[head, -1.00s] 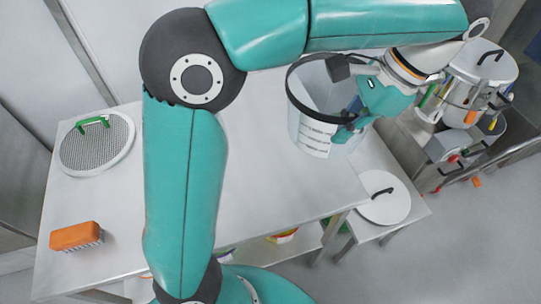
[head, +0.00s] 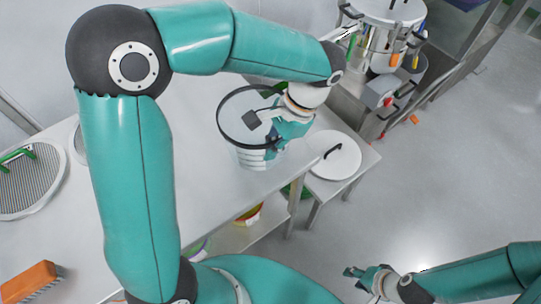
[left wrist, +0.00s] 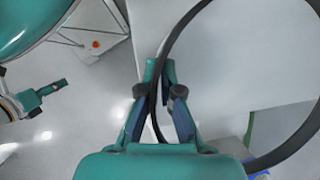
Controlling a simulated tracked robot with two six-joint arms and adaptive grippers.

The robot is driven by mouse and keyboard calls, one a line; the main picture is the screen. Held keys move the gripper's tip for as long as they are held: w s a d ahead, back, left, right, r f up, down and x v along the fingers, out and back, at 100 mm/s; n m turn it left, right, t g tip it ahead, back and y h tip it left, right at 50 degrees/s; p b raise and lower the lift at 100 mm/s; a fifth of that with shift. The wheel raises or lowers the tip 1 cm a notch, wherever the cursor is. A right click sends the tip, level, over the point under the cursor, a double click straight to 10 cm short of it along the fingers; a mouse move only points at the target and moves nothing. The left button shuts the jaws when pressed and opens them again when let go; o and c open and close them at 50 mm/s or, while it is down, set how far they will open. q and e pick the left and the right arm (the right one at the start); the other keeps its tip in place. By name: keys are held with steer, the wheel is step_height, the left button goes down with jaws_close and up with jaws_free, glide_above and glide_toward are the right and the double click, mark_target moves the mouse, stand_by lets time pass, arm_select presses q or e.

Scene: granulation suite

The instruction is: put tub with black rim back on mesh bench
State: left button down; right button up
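The pale tub with a black rim (head: 252,158) is at the right end of the steel bench (head: 205,190). My left gripper (head: 272,138) is shut on the near right side of its rim. In the left wrist view the black rim (left wrist: 283,150) passes between the two fingers of my left gripper (left wrist: 163,85). I cannot tell whether the tub's base touches the bench. A round mesh sieve (head: 28,190) with a green handle lies at the bench's left. My right gripper (head: 362,275) is at lower right, away from the bench; its finger opening is unclear.
An orange brush (head: 28,282) lies at the bench's near left. A white lid (head: 335,158) with a black handle rests on a low side table right of the tub. A steel vessel (head: 385,45) stands behind it. The bench middle is partly hidden by my left arm.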

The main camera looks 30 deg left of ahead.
arm_select(q)
steer(key=shift+f, duration=1.85)
steer(key=c, duration=1.3)
jaws_free()
steer(key=shift+f, duration=0.1)
steer(key=v, duration=1.2)
steer(key=shift+s, duration=0.1)
